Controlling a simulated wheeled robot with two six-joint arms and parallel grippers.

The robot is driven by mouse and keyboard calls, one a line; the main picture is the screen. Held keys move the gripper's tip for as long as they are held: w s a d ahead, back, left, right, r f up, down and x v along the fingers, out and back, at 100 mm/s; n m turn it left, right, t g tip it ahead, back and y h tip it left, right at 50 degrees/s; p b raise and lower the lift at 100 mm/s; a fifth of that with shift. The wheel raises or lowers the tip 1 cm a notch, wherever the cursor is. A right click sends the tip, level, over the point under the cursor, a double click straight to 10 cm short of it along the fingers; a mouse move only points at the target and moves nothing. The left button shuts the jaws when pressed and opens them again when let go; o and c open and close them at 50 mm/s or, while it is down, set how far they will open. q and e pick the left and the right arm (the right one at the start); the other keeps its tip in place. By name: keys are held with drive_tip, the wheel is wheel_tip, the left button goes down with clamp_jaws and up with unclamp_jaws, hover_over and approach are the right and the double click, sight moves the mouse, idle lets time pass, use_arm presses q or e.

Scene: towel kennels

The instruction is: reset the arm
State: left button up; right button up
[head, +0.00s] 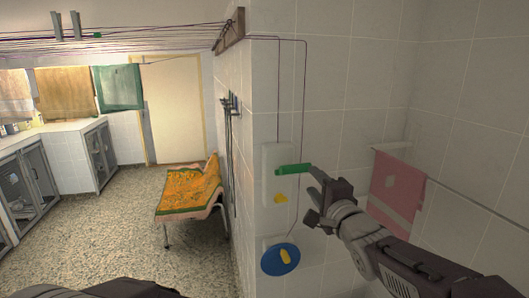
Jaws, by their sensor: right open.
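My right gripper (314,193) comes in from the lower right and is open, with nothing seen between its fingers. Its tips are just below and right of a green handle (290,169) on a pale wall plate (277,190). I cannot tell whether they touch the handle. A yellow part (280,198) sits lower on the plate. Below it, a blue disc (280,260) with a yellow knob (286,256) is on the tiled wall. My left gripper is not in view.
A pink towel (397,190) hangs on a rail at right, behind my right arm. A chair with an orange cloth (188,188) stands left of the wall corner. Kennels (35,180) line the left. Towels hang above them. The speckled floor between is clear.

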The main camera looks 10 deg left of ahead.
drive_tip(key=s+d+f+g+h+b, duration=0.15)
drive_tip(key=d+f, duration=0.25)
drive_tip(key=f, duration=0.5)
drive_tip(key=s+d+f+g+h+b, duration=0.1)
drive_tip(key=s+d+f+g+h, duration=0.2)
drive_tip(key=f, duration=0.6)
drive_tip(key=s+d+f+g+h+b, duration=0.1)
drive_tip(key=d+f+g+b, duration=0.1)
drive_tip(key=d+f, duration=0.5)
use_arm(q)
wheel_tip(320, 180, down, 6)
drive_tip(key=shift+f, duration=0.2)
use_arm(e)
drive_tip(key=s+f+n+g, duration=0.9)
drive_tip(key=s+f+n, duration=0.4)
drive_tip(key=s+f, duration=0.4)
drive_tip(key=s, duration=0.5)
drive_tip(key=shift+f+n+h, duration=0.15)
drive_tip(key=shift+n+h, duration=0.15)
drive_tip(key=shift+h, duration=0.05)
